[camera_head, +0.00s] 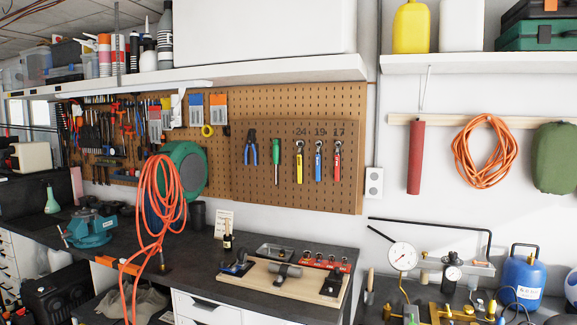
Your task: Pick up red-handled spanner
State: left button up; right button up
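The red-handled spanner (338,160) hangs upright on the pegboard panel (262,188), under the number 17. It is the rightmost in a row of three. A blue-handled spanner (318,161) hangs just left of it under 19, and a yellow-handled spanner (299,163) hangs under 24. A green-handled screwdriver (275,160) and blue-handled pliers (251,148) hang further left on the same panel. Neither of my grippers is in view.
Below the panel, a wooden board (268,284) with tools and parts lies on the dark bench (207,272). An orange hose (163,190) hangs in front of the bench at left. A gauge (402,256) and blue gas cylinder (522,276) stand at right. A shelf (250,65) runs above.

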aim_at(337, 156)
jog(key=u, duration=0.2)
jog(key=k, duration=0.5)
jog(key=u, duration=0.4)
jog(key=i, duration=1.6)
jog(key=z, duration=0.5)
